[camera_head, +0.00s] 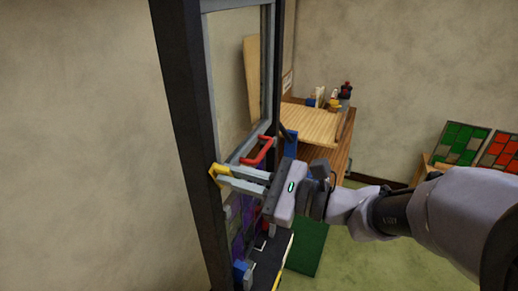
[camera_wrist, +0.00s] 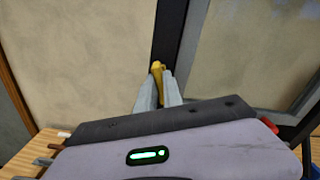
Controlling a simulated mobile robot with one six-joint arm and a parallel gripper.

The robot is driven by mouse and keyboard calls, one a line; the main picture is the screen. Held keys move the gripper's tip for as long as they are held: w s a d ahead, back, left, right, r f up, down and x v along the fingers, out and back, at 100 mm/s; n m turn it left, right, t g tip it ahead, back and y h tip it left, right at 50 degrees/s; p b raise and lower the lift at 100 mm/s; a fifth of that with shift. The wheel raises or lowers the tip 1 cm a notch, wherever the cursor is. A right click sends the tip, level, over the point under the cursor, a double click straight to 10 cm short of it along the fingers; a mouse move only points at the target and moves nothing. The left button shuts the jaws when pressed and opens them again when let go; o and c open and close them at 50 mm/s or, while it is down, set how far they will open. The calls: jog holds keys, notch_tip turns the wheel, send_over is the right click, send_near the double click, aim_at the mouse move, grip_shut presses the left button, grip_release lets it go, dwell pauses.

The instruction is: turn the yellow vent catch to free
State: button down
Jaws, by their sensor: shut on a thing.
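The yellow vent catch (camera_head: 216,170) sits on the dark upright post beside the grey vent frame, near the frame's lower left corner. My gripper (camera_head: 221,174) reaches it from the right, with its two grey fingers shut on the catch. In the wrist view the yellow catch (camera_wrist: 158,70) stands between the fingertips (camera_wrist: 158,82), in front of the dark post. The fingers hide part of the catch. Its exact angle is hard to tell.
A red handle (camera_head: 258,151) is on the frame just right of the catch. A wooden workbench (camera_head: 312,125) with several small items stands behind. Red and green panels (camera_head: 464,143) lean at the far right. A green mat (camera_head: 308,245) lies on the floor.

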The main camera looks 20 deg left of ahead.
jog(key=shift+m+p, duration=1.5)
jog(key=shift+m, duration=0.6)
jog(key=c, duration=1.5)
grip_release()
jog(key=shift+d, duration=0.1)
jog(key=d, duration=0.5)
jog(key=s+d+b, duration=0.1)
jog(key=d, duration=0.5)
jog(key=d+b, duration=0.1)
jog(key=d, duration=0.5)
jog(key=shift+s+d, duration=0.1)
jog(key=shift+s, duration=0.15)
